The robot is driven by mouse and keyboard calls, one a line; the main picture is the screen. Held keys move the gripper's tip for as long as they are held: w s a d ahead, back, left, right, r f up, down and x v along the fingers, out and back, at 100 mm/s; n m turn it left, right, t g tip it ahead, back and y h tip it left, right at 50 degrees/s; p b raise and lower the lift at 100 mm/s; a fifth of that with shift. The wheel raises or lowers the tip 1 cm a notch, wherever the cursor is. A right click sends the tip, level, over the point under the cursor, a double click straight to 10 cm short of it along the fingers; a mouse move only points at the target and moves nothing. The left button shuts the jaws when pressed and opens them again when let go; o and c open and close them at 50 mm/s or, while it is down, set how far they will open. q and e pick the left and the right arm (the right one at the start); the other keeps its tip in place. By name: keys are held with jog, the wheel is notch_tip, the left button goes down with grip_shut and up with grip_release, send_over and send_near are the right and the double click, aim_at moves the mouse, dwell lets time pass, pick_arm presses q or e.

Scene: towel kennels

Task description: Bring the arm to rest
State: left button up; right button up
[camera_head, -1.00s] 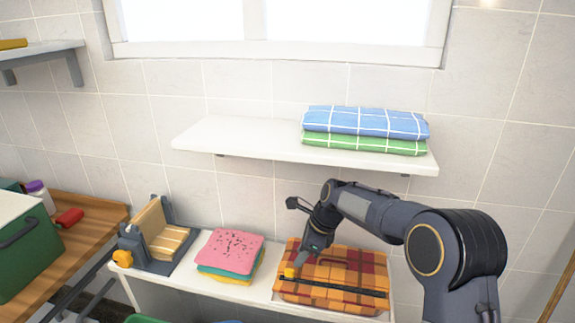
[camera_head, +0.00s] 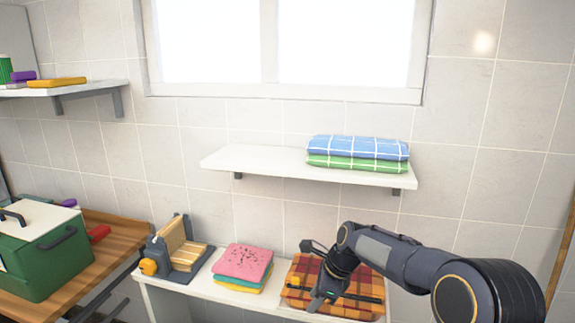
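My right arm comes in from the lower right. Its gripper (camera_head: 318,300) hangs over the orange plaid towel (camera_head: 365,303) on the lower white shelf (camera_head: 233,300). Whether it touches the towel, and whether its fingers are open or shut, I cannot tell. A dark bar lies across the towel beside the gripper. My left gripper is not in view.
A pink towel (camera_head: 242,262) tops a stack left of the plaid one. A wooden-and-grey device (camera_head: 176,250) stands further left, then a green box (camera_head: 45,258) on a wooden counter. A wall shelf (camera_head: 255,160) above holds blue (camera_head: 357,147) and green (camera_head: 350,163) towels.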

jog(key=s+d+r+n+t, duration=0.2)
jog(key=s+d+r+n, duration=0.75)
jog(key=s, duration=0.55)
jog(key=s+d+f+n+t, duration=0.1)
jog(key=s+n, duration=0.3)
jog(key=s, duration=0.5)
jog(key=s+d+f+n+t, duration=0.1)
jog(key=s+d+f+n, duration=0.2)
jog(key=s, duration=0.7)
jog(key=shift+s+n+h, duration=0.3)
jog(key=shift+n, duration=0.85)
